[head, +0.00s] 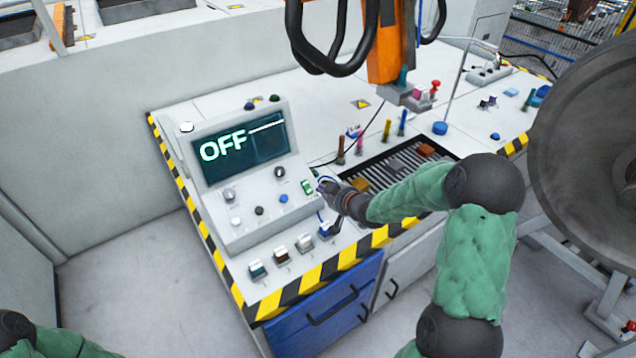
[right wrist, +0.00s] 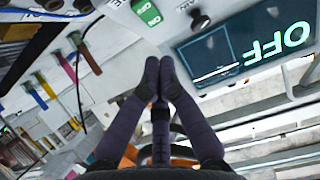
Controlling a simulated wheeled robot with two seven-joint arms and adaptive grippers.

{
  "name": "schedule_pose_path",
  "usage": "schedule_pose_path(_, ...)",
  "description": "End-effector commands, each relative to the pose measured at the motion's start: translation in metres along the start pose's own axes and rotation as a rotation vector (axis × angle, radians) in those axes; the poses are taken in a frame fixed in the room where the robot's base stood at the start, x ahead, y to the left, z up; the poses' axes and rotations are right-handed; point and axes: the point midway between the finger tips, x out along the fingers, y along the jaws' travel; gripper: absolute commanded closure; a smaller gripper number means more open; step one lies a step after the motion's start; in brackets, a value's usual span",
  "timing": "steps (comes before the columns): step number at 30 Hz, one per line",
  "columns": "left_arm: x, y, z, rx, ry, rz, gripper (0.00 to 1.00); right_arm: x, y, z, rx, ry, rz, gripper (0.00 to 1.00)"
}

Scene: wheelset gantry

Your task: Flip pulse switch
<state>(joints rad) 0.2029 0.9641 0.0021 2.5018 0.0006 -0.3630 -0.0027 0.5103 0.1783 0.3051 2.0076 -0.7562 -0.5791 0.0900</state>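The control console (head: 245,205) has a screen (head: 240,148) that reads OFF; the screen also shows in the right wrist view (right wrist: 225,55). A green rocker switch (head: 307,187) sits at the right of its sloped face. The rocker also shows in the right wrist view (right wrist: 147,12), beyond the fingertips. I cannot read which control is labelled pulse. My right gripper (head: 322,190) is beside the green rocker, and the head view does not show whether it touches. In the right wrist view its dark fingers (right wrist: 159,65) are together with nothing visible between them. My left gripper is out of view.
Knobs and buttons (head: 259,211) lie on the console face. Several toggle switches (head: 281,254) line the striped front edge. An orange gantry part (head: 386,45) hangs over the bench behind my right arm. A large wheel (head: 590,150) stands at the right.

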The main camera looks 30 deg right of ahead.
Motion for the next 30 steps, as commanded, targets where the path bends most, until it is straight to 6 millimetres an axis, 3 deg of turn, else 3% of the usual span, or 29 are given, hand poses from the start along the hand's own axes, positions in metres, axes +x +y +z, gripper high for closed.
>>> schedule_pose_path(3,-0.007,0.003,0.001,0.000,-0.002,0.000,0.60,-0.022,0.002,0.004,0.001,0.000,0.004,1.00)
schedule_pose_path(9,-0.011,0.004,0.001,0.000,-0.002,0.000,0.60,-0.042,0.001,0.011,0.001,0.000,0.002,1.00)
schedule_pose_path(30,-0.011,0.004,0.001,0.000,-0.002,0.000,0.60,-0.047,0.001,0.013,0.000,0.000,0.001,1.00)
